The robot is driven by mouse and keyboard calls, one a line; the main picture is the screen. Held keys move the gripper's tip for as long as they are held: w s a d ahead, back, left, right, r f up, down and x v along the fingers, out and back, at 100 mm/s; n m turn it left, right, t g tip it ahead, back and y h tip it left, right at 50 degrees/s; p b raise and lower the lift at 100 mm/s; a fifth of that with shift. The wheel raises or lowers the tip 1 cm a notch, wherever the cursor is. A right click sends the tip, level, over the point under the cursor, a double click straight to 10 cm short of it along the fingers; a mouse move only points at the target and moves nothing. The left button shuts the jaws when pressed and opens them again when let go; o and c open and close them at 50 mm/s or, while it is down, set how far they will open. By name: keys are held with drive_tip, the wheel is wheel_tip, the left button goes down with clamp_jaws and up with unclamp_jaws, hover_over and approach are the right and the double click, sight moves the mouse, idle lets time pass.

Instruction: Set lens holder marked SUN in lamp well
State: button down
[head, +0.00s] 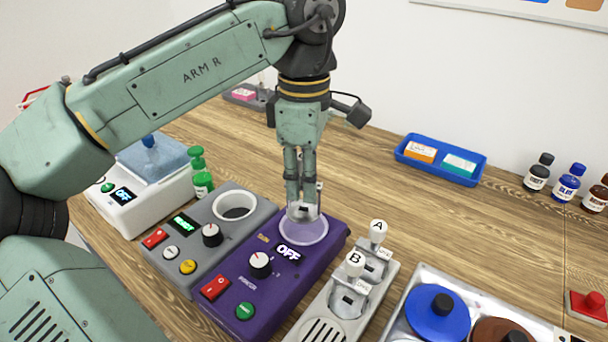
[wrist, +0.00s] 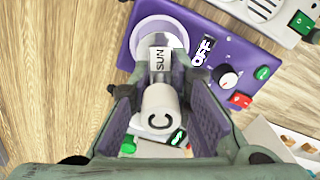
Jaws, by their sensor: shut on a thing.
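My gripper (head: 303,205) points down over the round pale well (head: 303,230) at the back of the purple box (head: 262,290). It is shut on a small light holder whose label (wrist: 160,60) reads SUN in the wrist view. A white cylinder marked C (wrist: 160,108) shows between the fingers, nearer the camera. The SUN end overlaps the edge of the well, which also shows in the wrist view (wrist: 141,33). The fingers hide much of the holder. I cannot tell whether it touches the well or hangs just above it. The box's display reads OFF.
Left of the purple box stands a grey box (head: 188,268) with its own round opening. To the right is a grey stand (head: 335,322) with white-topped pieces A (head: 378,230) and B (head: 355,264). A blue tray (head: 437,172) and bottles (head: 567,183) stand farther back, with bare wood between.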

sight(304, 210)
drive_tip(key=shift+f+b, duration=2)
drive_tip(key=shift+f, duration=2)
drive_tip(key=shift+f, duration=0.3)
drive_tip(key=c, duration=1.4)
unclamp_jaws()
drive_tip(key=shift+c, duration=0.3)
drive_tip(key=shift+o, duration=1.4)
wheel_tip(304, 210, up, 6)
drive_tip(key=p, duration=0.5)
drive_tip(key=shift+r+p, duration=0.1)
drive_tip(key=shift+p, duration=0.3)
drive_tip(key=shift+a, duration=0.1)
